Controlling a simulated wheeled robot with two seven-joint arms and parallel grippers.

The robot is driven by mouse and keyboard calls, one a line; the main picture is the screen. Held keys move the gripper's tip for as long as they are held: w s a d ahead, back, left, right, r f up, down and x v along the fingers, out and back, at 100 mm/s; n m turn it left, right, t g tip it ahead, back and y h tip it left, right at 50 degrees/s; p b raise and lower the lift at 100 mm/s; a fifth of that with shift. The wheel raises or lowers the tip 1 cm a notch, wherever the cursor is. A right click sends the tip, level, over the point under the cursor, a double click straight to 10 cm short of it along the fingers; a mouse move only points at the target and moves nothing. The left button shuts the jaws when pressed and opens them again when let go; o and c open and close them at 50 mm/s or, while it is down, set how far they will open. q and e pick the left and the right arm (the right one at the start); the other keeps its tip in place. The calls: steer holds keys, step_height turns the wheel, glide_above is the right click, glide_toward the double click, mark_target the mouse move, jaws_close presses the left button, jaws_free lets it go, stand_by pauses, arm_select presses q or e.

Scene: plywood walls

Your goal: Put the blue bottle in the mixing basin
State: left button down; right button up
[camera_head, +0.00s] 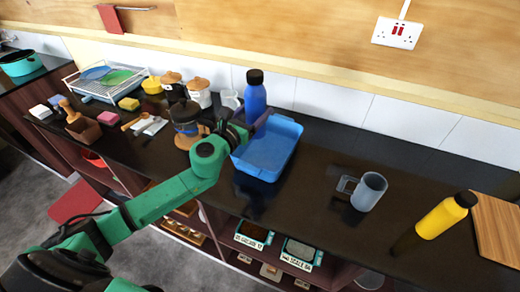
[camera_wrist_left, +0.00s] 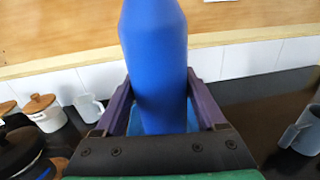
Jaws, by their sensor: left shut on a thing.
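The blue bottle (camera_head: 255,98) with a dark cap is upright at the back left part of the blue mixing basin (camera_head: 287,160). My left gripper (camera_head: 256,121) reaches in from the left and is shut on the bottle. In the left wrist view the bottle (camera_wrist_left: 158,60) stands between the two purple fingers (camera_wrist_left: 160,108). The bottle's lower part is hidden behind the gripper and the basin's near side, so I cannot tell whether its base touches the basin floor. My right gripper is not in view.
A grey mug (camera_head: 369,191) and a yellow bottle (camera_head: 446,215) are on the dark counter to the right, near a wooden board (camera_head: 498,228). A dark pot (camera_head: 186,120), lidded jars (camera_head: 199,91) and a dish rack (camera_head: 105,80) crowd the left. Counter between basin and mug is clear.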

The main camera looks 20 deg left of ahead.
arm_select(q)
step_height(320, 180, down, 14)
steer(key=b, duration=0.8)
steer(key=shift+f, duration=0.25)
steer(key=shift+w, duration=0.15)
steer(key=shift+f+b, duration=0.65)
steer(key=shift+b, duration=0.05)
jaws_free()
steer(key=s+a+r+b, duration=0.1)
steer(key=s+a+b, duration=0.1)
steer(key=s, duration=1)
steer(key=shift+a+r, duration=0.15)
steer(key=shift+a, duration=0.05)
